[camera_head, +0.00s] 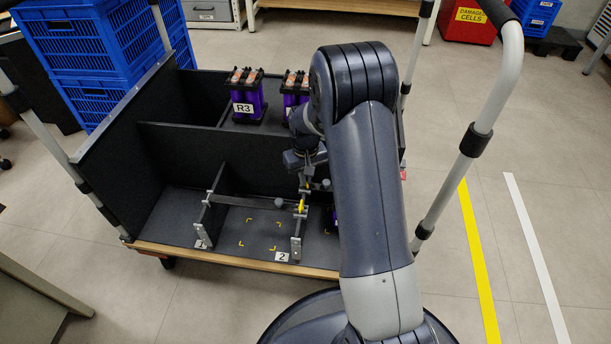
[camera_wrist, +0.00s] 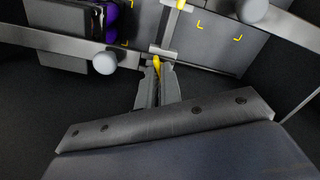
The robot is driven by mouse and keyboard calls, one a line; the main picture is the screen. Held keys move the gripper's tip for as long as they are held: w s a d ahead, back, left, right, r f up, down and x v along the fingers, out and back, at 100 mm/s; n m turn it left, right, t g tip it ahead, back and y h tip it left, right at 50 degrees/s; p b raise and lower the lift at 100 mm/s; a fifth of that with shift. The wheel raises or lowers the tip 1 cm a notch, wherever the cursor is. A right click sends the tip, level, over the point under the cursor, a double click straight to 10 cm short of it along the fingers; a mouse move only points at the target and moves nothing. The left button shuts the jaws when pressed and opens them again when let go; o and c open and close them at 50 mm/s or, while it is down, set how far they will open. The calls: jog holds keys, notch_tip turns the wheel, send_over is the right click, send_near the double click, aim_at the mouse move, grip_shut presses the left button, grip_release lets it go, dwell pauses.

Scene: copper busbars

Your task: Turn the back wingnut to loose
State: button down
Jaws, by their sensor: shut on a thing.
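The back wingnut, a small yellow piece, shows between my finger tips in the wrist view (camera_wrist: 156,64). My gripper (camera_wrist: 157,88) is shut on it, with the two grey fingers close on either side. In the head view my gripper (camera_head: 307,176) reaches down to the back end of the grey bracket (camera_head: 296,245) at label 2, and my arm hides part of this area. A second yellow wingnut (camera_head: 301,206) stands farther forward on the same bracket. It also shows at the top edge of the wrist view (camera_wrist: 181,5).
Grey round knobs (camera_wrist: 104,62) sit on bars on both sides of my fingers. A purple cell (camera_wrist: 109,20) stands close by in the wrist view. A black partition (camera_head: 180,150) and the R3 cell block (camera_head: 245,98) are behind. The yellow-marked bay (camera_head: 262,233) is empty.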

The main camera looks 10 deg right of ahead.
jog(key=n+p, duration=0.2)
jog(key=shift+r+n, duration=0.15)
jog(key=shift+n, duration=0.15)
jog(key=n+p, duration=0.1)
jog(key=n, duration=0.2)
jog(key=shift+n+p, duration=0.3)
jog(key=shift+p, duration=0.05)
jog(key=n+p, duration=0.1)
jog(key=n, duration=0.4)
jog(key=shift+p, duration=0.35)
jog(key=shift+n, duration=0.4)
jog(key=c, duration=1.6)
grip_release()
notch_tip(320, 180, up, 11)
jog(key=p, duration=0.3)
jog(key=shift+f+p, duration=0.2)
jog(key=shift+p, duration=0.15)
